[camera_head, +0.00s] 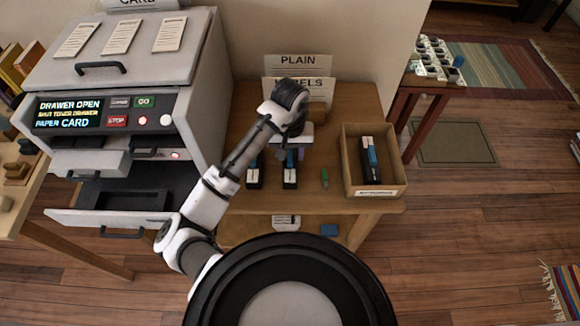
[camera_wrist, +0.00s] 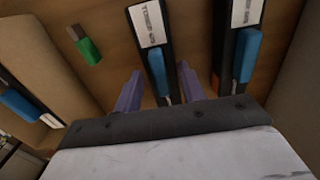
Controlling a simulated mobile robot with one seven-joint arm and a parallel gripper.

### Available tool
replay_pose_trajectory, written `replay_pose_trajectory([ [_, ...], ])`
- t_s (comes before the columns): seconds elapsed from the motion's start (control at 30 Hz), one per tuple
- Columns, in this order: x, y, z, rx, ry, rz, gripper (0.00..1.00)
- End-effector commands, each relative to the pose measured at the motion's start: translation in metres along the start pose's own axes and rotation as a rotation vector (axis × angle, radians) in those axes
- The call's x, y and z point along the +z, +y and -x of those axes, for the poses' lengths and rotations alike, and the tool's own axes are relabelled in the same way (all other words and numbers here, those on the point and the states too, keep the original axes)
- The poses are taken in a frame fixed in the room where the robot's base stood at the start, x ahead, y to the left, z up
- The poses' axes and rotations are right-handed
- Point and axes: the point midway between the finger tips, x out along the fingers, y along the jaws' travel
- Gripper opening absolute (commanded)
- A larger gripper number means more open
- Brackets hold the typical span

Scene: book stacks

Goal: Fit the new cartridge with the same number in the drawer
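My gripper (camera_wrist: 160,88) is open, with its two purple fingers apart. In the wrist view a black cartridge (camera_wrist: 143,55) with a white label and a blue handle lies between the fingers in the picture; I cannot tell whether they touch it. It is the right one of two cartridges on the table in the head view (camera_head: 290,178). The other cartridge (camera_head: 254,178) lies to its left; it shows at the right of the wrist view (camera_wrist: 225,50), with some orange on it. The label numbers are too blurred to read. The printer's lower drawer (camera_head: 85,217) is pulled out, with a dark tray inside.
An open wooden box (camera_head: 392,189) at the table's right holds another blue-handled cartridge (camera_head: 366,155). A small green stick (camera_head: 325,178) lies between box and cartridges. The printer display (camera_head: 68,112) reads DRAWER OPEN, SHUT TONER DRAWER, PAPER CARD. Signs (camera_head: 297,64) stand behind.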

Motion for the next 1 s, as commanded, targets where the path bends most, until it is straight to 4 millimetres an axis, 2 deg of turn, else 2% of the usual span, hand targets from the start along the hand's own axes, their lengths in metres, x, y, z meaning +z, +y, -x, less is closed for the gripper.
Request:
replay_pose_trajectory([
  [0.27,-0.0002,-0.0004,-0.0024,0.000,0.001,0.001,0.40],
  [0.57,-0.0002,-0.0004,-0.0024,0.000,0.001,0.001,0.01],
  [1.0,-0.0005,-0.0003,-0.0003,0.000,0.002,0.000,0.00],
])
